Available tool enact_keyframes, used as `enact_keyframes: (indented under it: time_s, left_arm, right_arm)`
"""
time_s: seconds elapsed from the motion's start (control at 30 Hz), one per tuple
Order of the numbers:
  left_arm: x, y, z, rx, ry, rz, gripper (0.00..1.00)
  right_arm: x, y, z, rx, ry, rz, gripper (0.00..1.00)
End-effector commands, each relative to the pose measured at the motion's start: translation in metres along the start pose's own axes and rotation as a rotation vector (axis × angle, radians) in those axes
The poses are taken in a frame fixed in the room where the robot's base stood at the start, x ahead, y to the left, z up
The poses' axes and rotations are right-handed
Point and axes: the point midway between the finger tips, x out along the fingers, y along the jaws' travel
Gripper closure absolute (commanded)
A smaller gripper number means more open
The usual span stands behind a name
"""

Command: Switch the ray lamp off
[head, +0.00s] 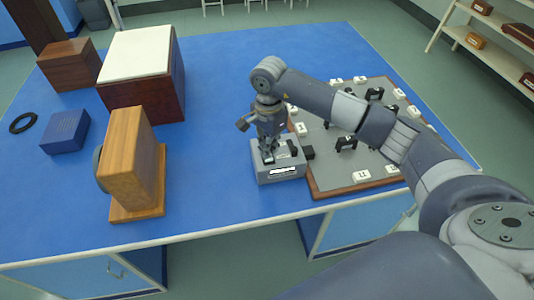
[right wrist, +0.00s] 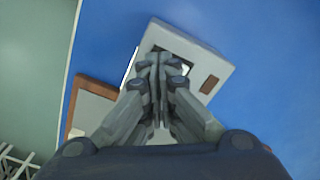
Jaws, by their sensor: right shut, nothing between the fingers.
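A small grey box (head: 280,175) with a white label on its front stands near the front edge of the blue table; I take it to be the ray lamp. Dark parts show on its top, and a dark block sits at its right side. My right gripper (head: 268,157) is shut and empty, pointing down with its fingertips at the box's top. In the right wrist view the closed fingers (right wrist: 158,70) lie over a dark recess in the box (right wrist: 207,57). The fingers hide part of the recess, and I cannot tell whether they touch it or how the switch is set.
A wood-framed grey board (head: 342,182) with black pieces and white tags lies right of the box. A wooden upright (head: 134,165), a blue box (head: 66,131), a black ring (head: 22,123) and a white-topped brown box (head: 142,90) stand left. The blue table (head: 215,160) is bare between.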

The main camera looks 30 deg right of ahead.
Motion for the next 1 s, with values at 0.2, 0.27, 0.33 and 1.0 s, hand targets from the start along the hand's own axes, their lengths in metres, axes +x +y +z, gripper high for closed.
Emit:
enact_keyframes:
  time_s: [0.2,0.27,0.33,1.0]
  left_arm:
    - [0.0000,0.0000,0.0000,0.000,0.000,0.000,0.60]
    - [0.0000,0.0000,0.0000,0.000,0.000,0.000,0.60]
    - [0.0000,0.0000,0.0000,0.000,0.000,0.000,0.60]
    - [0.0077,0.0001,0.0007,0.000,0.000,0.000,0.60]
  right_arm:
    - [0.0000,0.0000,0.0000,0.000,0.000,0.000,1.00]
    - [0.0000,0.0000,0.0000,0.000,0.000,0.000,1.00]
    - [0.0001,0.0000,0.0000,0.000,0.000,0.000,1.00]
    - [0.0085,-0.0001,-0.0001,0.000,0.000,0.000,1.00]
